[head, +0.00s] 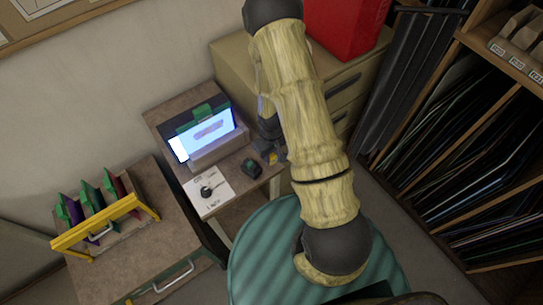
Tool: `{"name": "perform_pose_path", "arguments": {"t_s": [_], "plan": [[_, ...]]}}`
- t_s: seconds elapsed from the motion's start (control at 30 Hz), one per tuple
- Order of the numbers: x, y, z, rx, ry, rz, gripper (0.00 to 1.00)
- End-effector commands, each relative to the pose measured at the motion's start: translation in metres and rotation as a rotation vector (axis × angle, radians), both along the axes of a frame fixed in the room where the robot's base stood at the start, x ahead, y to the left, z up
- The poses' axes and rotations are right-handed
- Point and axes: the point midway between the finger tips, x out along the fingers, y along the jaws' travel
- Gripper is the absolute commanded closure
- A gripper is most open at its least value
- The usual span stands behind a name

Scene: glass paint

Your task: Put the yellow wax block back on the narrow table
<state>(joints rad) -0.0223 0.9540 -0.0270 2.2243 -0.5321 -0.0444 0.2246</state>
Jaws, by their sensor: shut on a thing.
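The narrow table (170,108) stands against the wall and holds a lit screen on a stand. My gripper (269,151) is at the right edge of this table, partly hidden by my arm. It is shut on a small yellow piece, which looks like the yellow wax block (271,158). Only a little of the block shows, at the fingertips. I cannot tell whether the block touches the tabletop.
On the narrow table are the screen (204,132), a dark green-topped object (250,168) and a white card (208,192) with a black knob. A cabinet (232,62) stands behind. A wooden cart (172,238) with a yellow-handled rack is left.

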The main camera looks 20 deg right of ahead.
Motion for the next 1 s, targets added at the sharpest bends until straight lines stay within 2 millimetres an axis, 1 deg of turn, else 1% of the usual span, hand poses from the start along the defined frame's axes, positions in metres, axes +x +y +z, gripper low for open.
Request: {"name": "perform_pose_path", "arguments": {"t_s": [0.1, 0.2, 0.57, 0.6, 0.67, 0.7, 1.0], "plan": [[-0.001, 0.0, -0.014, 0.0, 0.004, 0.002, 0.98], [-0.001, 0.0, -0.022, -0.001, 0.002, 0.002, 0.98], [0.0, 0.0, -0.027, 0.0, 0.0, 0.0, 0.98], [0.0, 0.0, -0.026, 0.0, 0.0, 0.0, 0.69], [0.0, 0.0, -0.026, 0.0, 0.0, 0.0, 0.57], [0.0, 0.0, -0.026, 0.0, 0.0, 0.0, 0.53], [0.0, 0.0, -0.024, 0.0, 0.0, 0.0, 0.53]]}}
